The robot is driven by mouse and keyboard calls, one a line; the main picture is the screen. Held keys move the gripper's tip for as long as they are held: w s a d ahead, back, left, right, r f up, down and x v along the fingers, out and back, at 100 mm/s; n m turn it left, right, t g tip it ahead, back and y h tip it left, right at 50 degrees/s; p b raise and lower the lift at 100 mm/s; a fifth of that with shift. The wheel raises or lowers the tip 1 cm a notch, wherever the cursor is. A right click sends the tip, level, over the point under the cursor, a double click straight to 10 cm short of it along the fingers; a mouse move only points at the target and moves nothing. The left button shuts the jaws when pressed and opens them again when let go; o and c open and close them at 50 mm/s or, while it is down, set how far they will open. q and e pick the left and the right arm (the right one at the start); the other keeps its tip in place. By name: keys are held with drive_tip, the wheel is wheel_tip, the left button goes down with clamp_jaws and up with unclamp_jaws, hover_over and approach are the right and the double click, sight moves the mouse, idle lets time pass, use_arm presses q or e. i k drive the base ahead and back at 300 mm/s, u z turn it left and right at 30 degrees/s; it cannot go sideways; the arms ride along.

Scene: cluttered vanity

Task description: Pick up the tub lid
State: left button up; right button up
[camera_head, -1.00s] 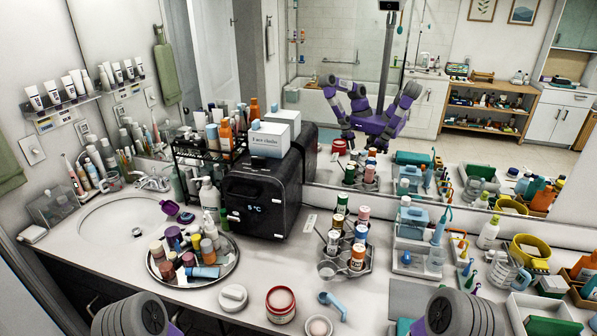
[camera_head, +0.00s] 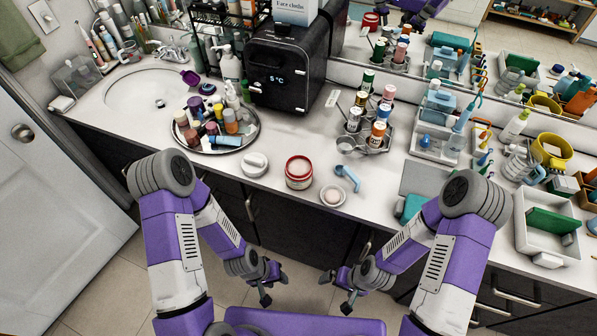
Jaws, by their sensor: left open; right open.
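The tub lid (camera_head: 255,164), white and round with a raised grip on top, lies on the counter near its front edge. The tub (camera_head: 299,172), with a red rim and pale contents, stands just right of it. My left gripper (camera_head: 274,289) is open and empty, in front of the counter and lower in the picture than the lid. My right gripper (camera_head: 337,291) is open and empty to its right, also in front of the counter. Neither gripper touches the lid.
A round tray (camera_head: 237,143) of bottles stands behind and left of the lid. A small bowl (camera_head: 333,196) and a blue scoop (camera_head: 348,177) lie right of the tub. A black mini fridge (camera_head: 285,75) stands behind. Counter around the lid is mostly clear.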

sight(255, 164)
drive_tip(key=u, duration=2.4)
drive_tip(key=i, duration=1.35)
drive_tip(key=z, duration=3.15)
